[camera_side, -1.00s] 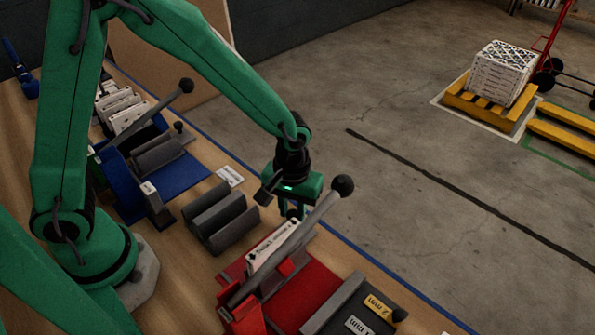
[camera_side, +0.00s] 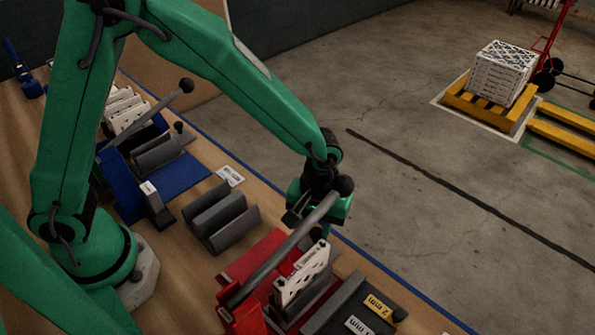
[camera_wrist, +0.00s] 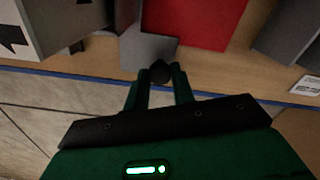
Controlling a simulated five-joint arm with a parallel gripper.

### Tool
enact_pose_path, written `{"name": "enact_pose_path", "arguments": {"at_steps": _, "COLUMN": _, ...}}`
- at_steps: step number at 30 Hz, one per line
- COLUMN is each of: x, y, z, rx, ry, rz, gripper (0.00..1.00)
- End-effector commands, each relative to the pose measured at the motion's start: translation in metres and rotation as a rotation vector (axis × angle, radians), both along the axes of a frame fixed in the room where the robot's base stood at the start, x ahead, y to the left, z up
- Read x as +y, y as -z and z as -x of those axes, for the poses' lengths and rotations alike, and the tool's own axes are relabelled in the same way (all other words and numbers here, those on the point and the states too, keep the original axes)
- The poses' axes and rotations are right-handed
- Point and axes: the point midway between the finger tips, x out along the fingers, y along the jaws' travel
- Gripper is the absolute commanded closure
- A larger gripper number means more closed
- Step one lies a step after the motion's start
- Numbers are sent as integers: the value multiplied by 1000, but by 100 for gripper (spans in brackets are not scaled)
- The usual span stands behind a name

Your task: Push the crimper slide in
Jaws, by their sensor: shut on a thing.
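The red crimper (camera_side: 256,253) stands on the bench at lower middle, with its long grey lever (camera_side: 290,246) slanting up to a black ball. Its dark grey slide (camera_side: 322,297) carries a white filter (camera_side: 303,273) upright, near a grey bar at the right. My gripper (camera_side: 318,234) is low behind the lever in the side view, which partly hides the fingers. In the wrist view my gripper (camera_wrist: 160,78) is shut on a small dark knob (camera_wrist: 160,71) at the end of a grey plate (camera_wrist: 150,47). The red base (camera_wrist: 195,20) shows beside it.
A grey cradle (camera_side: 220,218) lies left of the red crimper. A blue crimper (camera_side: 180,175) with several white filters stands farther back. Grey boards with a yellow "2 mm" label (camera_side: 380,307) lie at lower right. Open floor lies beyond the blue bench edge.

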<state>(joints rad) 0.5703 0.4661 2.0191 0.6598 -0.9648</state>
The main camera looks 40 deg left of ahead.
Motion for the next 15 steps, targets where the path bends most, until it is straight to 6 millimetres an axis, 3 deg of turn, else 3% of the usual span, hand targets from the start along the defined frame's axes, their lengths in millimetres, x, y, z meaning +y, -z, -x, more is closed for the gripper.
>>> {"name": "enact_pose_path", "arguments": {"at_steps": 9, "x": -7, "y": -1, "z": -1, "rx": -9, "ry": 7, "rz": 6, "gripper": 100}}
{"name": "enact_pose_path", "arguments": {"at_steps": 10, "x": -7, "y": -1, "z": -1, "rx": -10, "ry": 7, "rz": 7, "gripper": 73}}
{"name": "enact_pose_path", "arguments": {"at_steps": 13, "x": -7, "y": -1, "z": -1, "rx": -10, "ry": 6, "rz": 7, "gripper": 54}}
{"name": "enact_pose_path", "arguments": {"at_steps": 15, "x": -6, "y": -1, "z": -1, "rx": -9, "ry": 5, "rz": 5, "gripper": 53}}
